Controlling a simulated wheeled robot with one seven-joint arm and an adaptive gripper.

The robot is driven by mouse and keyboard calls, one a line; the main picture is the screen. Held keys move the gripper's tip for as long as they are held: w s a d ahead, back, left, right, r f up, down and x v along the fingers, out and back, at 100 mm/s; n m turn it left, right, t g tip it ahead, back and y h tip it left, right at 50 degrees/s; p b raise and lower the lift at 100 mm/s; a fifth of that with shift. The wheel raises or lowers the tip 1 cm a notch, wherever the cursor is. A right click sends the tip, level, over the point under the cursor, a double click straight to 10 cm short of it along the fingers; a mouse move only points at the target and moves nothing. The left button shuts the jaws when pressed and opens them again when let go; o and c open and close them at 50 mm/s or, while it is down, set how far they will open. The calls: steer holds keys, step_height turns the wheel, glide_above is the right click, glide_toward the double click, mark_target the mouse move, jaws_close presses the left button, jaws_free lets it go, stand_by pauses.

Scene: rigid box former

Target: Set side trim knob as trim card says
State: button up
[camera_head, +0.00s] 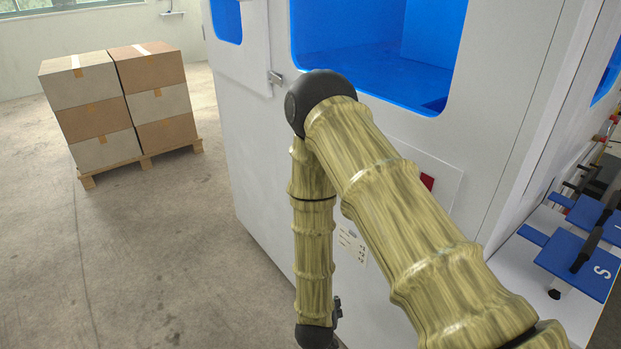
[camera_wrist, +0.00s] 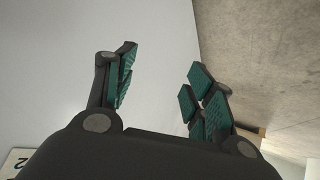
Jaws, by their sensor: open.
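In the wrist view my gripper (camera_wrist: 160,82) is open, its two green-padded fingers apart with nothing between them. Behind it are the machine's pale wall and the concrete floor. A pale plate (camera_wrist: 17,163) with a dark figure like a 2 shows at the lower left corner, cut off by the frame and my gripper body. In the head view a small white label (camera_head: 351,243) with dark marks is on the machine's front beside my arm; its marks are too small to read. I cannot make out the side trim knob in either view.
The white machine (camera_head: 255,165) has blue-lined openings and a latch (camera_head: 274,78). A red part (camera_head: 427,181) shows beside my arm. Blue plates (camera_head: 577,262), one marked S, stand at the right. Stacked boxes (camera_head: 102,107) rest on a pallet (camera_head: 160,153); the left floor is clear.

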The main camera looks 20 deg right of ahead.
steer(key=w+a+r+m+t+h, duration=0.3)
steer(key=w+r+h, duration=0.2)
steer(key=w+r, duration=0.85)
steer(key=a+r+m+g+h+p, duration=0.1)
steer(key=a+r+m+g+h, duration=0.2)
steer(key=r, duration=0.7)
steer(key=a+r+m+g+h, duration=0.1)
steer(key=a+r+m+h, duration=0.2)
steer(key=r, duration=0.6)
steer(key=w+d+h, duration=0.1)
steer(key=w+d, duration=0.3)
steer(key=d, duration=0.6)
steer(key=shift+w+d, duration=0.25)
steer(key=shift+w, duration=0.05)
steer(key=c, duration=1)
